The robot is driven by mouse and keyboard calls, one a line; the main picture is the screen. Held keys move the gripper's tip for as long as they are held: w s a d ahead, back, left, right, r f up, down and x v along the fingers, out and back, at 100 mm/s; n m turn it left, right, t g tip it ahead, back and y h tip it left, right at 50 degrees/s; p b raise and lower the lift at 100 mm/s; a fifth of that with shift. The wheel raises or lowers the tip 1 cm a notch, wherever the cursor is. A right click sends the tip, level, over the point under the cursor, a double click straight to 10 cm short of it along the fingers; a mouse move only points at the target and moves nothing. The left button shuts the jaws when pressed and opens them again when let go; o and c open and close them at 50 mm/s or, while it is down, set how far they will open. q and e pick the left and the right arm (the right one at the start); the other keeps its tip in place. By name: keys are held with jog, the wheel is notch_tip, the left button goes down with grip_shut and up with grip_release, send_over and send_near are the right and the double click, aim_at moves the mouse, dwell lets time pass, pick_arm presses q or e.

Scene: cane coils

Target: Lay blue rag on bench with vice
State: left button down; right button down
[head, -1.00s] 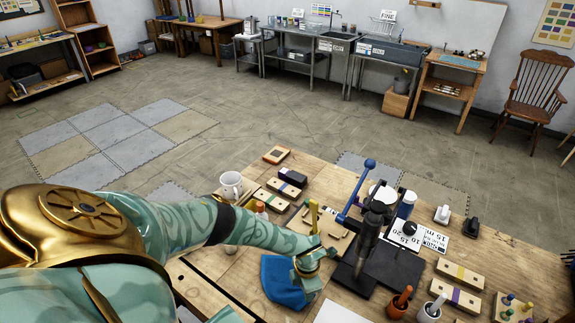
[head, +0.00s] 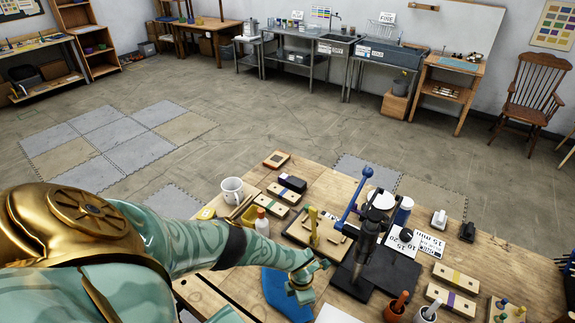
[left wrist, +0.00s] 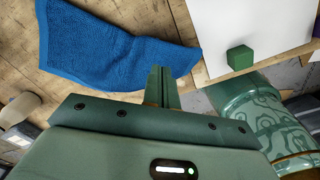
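The blue rag (head: 276,290) lies on the wooden workbench in front of me, at its near edge in the head view. In the left wrist view the rag (left wrist: 110,52) is spread over bare wood, with folds running toward my fingers. My left gripper (head: 305,278) is at the rag's right side. In the left wrist view my left fingers (left wrist: 162,75) are close together over the rag's edge and appear shut on it; the pinch itself is partly hidden. My right gripper is not in view. I cannot make out a vice on any bench.
A black press with a blue lever (head: 350,200) stands just right of my left gripper. A white mug (head: 232,189), wooden blocks and tools crowd the workbench (head: 205,296). Open floor lies beyond, with benches along the far wall.

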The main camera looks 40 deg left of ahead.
pick_arm(q)
jog(key=shift+f, duration=0.6)
notch_tip(320, 180, down, 3)
jog(key=b, duration=0.3)
notch_tip(320, 180, up, 3)
jog(key=p, duration=0.3)
notch_tip(320, 180, up, 6)
jog(key=shift+d, duration=0.1)
